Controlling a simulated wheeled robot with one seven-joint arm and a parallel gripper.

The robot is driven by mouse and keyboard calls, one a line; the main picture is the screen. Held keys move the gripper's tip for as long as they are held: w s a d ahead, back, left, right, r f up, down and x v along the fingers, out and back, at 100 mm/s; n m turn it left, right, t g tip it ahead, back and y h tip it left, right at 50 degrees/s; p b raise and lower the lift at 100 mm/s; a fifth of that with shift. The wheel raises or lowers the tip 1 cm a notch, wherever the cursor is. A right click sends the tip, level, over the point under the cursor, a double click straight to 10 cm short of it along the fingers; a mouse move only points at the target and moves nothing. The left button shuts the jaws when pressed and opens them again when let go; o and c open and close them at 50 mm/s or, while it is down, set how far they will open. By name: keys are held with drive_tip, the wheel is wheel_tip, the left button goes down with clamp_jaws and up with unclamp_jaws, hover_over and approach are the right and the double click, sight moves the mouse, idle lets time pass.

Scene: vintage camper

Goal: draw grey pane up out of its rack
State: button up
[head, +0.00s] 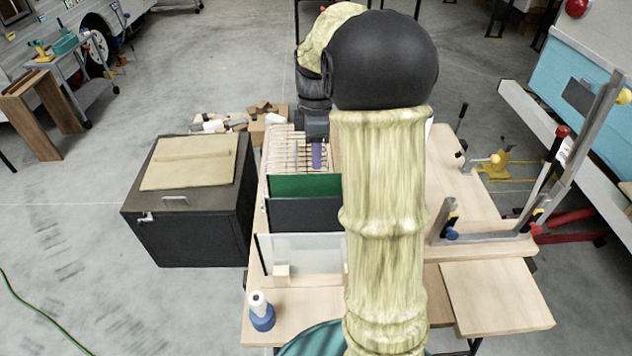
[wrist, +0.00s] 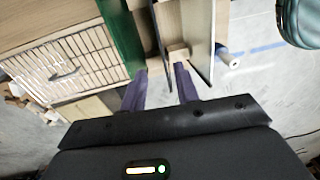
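The dark grey pane (head: 300,215) stands upright in the wooden rack (head: 256,222), between a green pane (head: 305,185) and a pale clear pane (head: 300,245). Its right part is hidden by my arm in the head view. In the wrist view its thin dark edge (wrist: 158,35) runs down between the two purple fingers of my gripper (wrist: 160,70). The fingers are apart, one on each side of that edge as seen, with no visible contact. The green pane (wrist: 122,35) lies left of it and the clear pane (wrist: 201,40) right.
A slatted section (head: 290,150) lies behind the panes. A black box (head: 190,228) stands left of the bench. A blue-and-white bottle (head: 262,312) is at the near left bench corner. Clamps (head: 485,235) stand at the right.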

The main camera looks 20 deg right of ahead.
sight(316, 213)
drive_tip(key=f, duration=0.5)
drive_tip(key=s+f, duration=0.1)
drive_tip(key=f, duration=1)
drive_tip(key=shift+s+a+f+p, duration=0.25)
drive_tip(key=shift+s+a+p, duration=0.05)
drive_tip(key=shift+a+p, duration=0.1)
drive_tip(key=c, duration=0.7)
clamp_jaws()
